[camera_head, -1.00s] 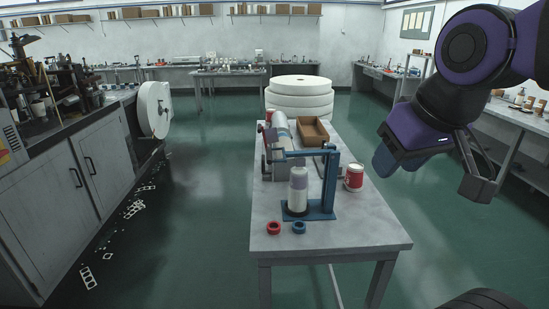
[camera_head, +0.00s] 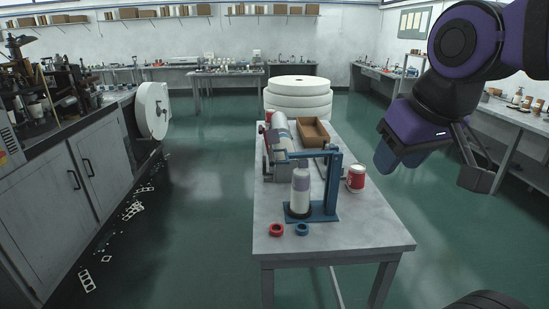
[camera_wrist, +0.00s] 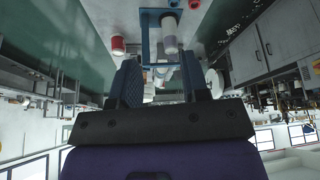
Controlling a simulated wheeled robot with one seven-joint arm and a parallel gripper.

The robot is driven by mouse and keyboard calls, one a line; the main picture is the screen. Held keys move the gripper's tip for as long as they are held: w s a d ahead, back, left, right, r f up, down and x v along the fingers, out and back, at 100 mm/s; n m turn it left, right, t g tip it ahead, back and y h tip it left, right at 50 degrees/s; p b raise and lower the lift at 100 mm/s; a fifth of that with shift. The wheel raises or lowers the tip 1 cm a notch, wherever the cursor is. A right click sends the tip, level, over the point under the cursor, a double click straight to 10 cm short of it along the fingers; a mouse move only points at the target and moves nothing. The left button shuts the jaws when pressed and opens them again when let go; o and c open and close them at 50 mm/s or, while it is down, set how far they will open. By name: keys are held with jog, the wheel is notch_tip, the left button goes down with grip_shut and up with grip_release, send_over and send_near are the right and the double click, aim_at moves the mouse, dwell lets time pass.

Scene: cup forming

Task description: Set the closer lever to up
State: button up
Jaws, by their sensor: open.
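The blue closer (camera_head: 332,182) stands on the near part of the grey table (camera_head: 345,238). Its blue lever (camera_head: 312,153) runs roughly level from the post top leftward over a white bottle (camera_head: 301,200) with a lilac upper part. The bottle is upright on the closer's base. In the wrist view, the closer (camera_wrist: 147,38) and bottle (camera_wrist: 170,38) show upside down beyond the fingers. My gripper (camera_head: 430,172) is open and empty, right of the table and apart from the closer. Its two fingers (camera_wrist: 161,78) are spread in the wrist view.
A red and white cup (camera_head: 355,178) stands right of the closer. A machine with a roller (camera_head: 281,135) and an open brown box (camera_head: 314,131) stand behind. Green floor is clear right of the table.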

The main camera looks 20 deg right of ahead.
jog(key=w+g+h, duration=0.3)
jog(key=w+g, duration=0.1)
jog(key=w, duration=0.7)
jog(key=t+h, duration=0.1)
jog(key=h, duration=1.2)
send_near(272, 154)
jog(key=shift+n, duration=0.4)
jog(key=d, duration=0.3)
jog(key=d+f, duration=0.1)
jog(key=d, duration=0.2)
jog(key=w+d+f, duration=0.1)
jog(key=d, duration=0.2)
jog(key=shift+w+d+f, duration=0.1)
jog(key=shift+d+f, duration=0.05)
jog(key=shift+d, duration=0.2)
grip_shut()
